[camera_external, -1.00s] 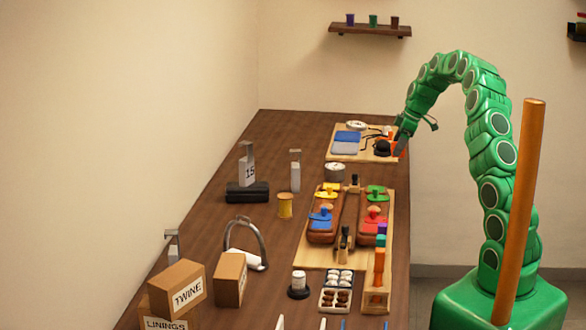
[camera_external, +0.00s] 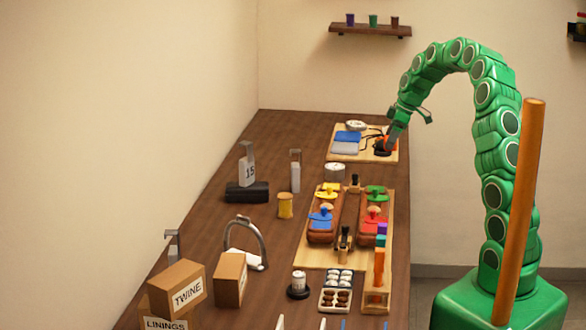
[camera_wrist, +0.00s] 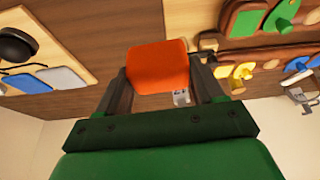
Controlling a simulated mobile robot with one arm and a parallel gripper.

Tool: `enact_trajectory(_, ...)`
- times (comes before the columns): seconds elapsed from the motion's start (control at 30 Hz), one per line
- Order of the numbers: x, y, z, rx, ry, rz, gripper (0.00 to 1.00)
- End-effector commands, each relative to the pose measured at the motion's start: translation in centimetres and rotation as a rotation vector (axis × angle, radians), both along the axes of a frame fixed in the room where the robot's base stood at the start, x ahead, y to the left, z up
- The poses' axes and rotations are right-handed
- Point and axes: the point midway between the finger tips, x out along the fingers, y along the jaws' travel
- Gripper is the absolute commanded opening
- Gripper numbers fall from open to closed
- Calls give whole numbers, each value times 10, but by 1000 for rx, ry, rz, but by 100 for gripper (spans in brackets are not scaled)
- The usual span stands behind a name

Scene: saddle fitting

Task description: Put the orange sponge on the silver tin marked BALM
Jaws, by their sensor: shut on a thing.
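The orange sponge (camera_wrist: 158,66) is held between the two fingers of my gripper (camera_external: 391,138), filling the gap in the wrist view. In the external view my gripper is low over the right part of the far board, by a round black thing (camera_external: 383,151). A silver tin (camera_external: 335,171) stands on the table between the far board and the saddle board. Another pale round tin (camera_external: 357,125) is at the back of the far board. No BALM lettering is legible on either. The sponge hides part of the table in the wrist view.
Blue and grey pads (camera_external: 346,142) lie on the far board. The saddle board (camera_external: 320,257) carries brown blocks with coloured knobs. A silver hooked weight (camera_external: 295,176) and a yellow spool (camera_external: 285,206) stand to the left. Bare table lies left of the far board.

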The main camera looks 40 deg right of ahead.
Motion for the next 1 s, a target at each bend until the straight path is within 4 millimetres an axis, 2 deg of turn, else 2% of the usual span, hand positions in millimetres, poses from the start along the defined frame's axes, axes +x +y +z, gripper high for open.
enact_trajectory(0.03, 9, 16, 5, -2, -1, -2, 38)
enact_trajectory(0.2, 32, 61, 19, 1, -1, -27, 38)
enact_trajectory(0.4, 45, 92, 29, 4, -3, -43, 38)
enact_trajectory(0.57, 55, 95, 28, 6, -5, -48, 38)
enact_trajectory(1.0, 98, 90, 7, 6, -4, -48, 38)
